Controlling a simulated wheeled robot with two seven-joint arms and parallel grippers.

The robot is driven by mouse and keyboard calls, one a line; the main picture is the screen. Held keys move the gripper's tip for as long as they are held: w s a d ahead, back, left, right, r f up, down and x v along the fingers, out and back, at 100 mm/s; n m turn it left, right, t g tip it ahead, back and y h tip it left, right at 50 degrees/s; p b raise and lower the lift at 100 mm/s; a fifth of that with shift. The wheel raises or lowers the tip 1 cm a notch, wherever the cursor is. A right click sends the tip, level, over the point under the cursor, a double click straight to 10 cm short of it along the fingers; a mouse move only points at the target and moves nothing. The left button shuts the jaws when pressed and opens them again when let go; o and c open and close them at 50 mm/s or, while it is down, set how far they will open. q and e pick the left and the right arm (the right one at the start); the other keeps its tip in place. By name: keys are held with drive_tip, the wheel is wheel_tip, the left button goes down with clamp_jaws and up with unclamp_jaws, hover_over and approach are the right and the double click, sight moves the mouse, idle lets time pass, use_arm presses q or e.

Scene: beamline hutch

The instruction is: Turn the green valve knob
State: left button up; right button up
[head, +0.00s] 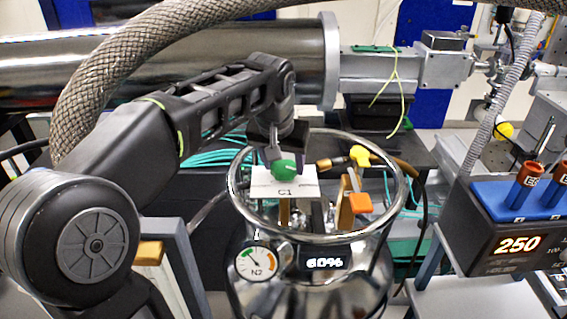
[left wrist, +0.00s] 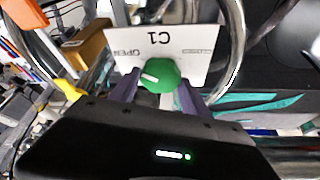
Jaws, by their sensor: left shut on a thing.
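The green valve knob (head: 284,170) sits at the top of a white plate marked C1 (head: 299,188), inside the round metal rim of a shiny dewar. In the left wrist view the green knob (left wrist: 160,76) shows a white pointer mark, with the white C1 plate (left wrist: 196,62) behind it and the word OPEN at one side. My left gripper (head: 279,152) comes down from above and is shut on the knob. In the left wrist view its two fingers (left wrist: 158,92) lie on either side of the knob. My right gripper is not in view.
The dewar's rim (head: 247,219) surrounds the plate. Inside it are a yellow knob (head: 360,156) and an orange knob (head: 360,203). A gauge marked N2 (head: 257,262) and a 60% display (head: 324,263) are on its front. A controller reading 250 (head: 519,244) stands right. A braided hose arches overhead.

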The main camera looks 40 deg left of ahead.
use_arm(q)
drive_tip(key=o, duration=1.4)
drive_tip(key=shift+r, duration=0.1)
drive_tip(key=b+v, duration=0.1)
drive_tip(key=v, duration=0.6)
drive_tip(key=shift+s+r, duration=0.15)
drive_tip(key=shift+r, duration=0.1)
